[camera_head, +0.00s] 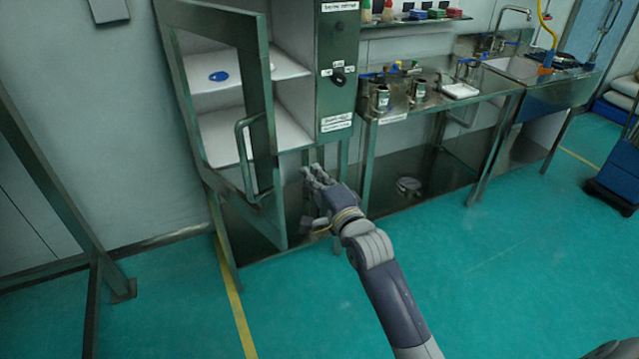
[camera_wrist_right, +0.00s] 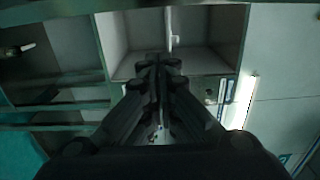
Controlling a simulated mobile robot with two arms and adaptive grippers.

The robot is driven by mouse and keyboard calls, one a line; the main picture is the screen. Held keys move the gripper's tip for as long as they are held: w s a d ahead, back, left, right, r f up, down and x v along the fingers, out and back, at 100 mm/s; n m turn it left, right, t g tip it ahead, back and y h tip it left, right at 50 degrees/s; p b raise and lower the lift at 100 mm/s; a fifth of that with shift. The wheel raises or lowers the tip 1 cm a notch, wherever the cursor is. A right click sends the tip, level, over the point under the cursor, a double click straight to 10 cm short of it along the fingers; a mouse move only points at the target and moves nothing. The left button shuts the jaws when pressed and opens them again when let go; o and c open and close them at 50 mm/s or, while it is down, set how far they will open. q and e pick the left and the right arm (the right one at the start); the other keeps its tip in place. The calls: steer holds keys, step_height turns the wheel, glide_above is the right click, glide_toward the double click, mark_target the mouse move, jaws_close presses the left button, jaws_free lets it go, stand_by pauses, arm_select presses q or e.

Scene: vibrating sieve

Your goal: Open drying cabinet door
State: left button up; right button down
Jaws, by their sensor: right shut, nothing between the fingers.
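The drying cabinet (camera_head: 338,75) stands against the wall at the upper middle of the head view. Its framed door (camera_head: 271,186) is swung partly open toward the left, with a long vertical handle (camera_head: 244,160) on it. Shelves show through and beside the door. My right gripper (camera_head: 312,174) is right of the door's free edge, below the cabinet's control panel, apart from the handle. In the right wrist view its fingers (camera_wrist_right: 158,68) are together and empty, pointing at the open cabinet compartment. My left gripper is not in view.
A blue oval item (camera_head: 218,76) lies on a cabinet shelf. A steel bench (camera_head: 440,102) with cans and a tray stands to the right, then a sink (camera_head: 520,66). A metal frame (camera_head: 62,200) stands at the left. The green floor in front is clear.

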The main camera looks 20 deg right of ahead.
steer(key=a, duration=0.1)
steer(key=w+a+p, duration=0.1)
steer(key=a, duration=0.2)
steer(key=shift+w+p, duration=0.25)
steer(key=shift+p, duration=0.15)
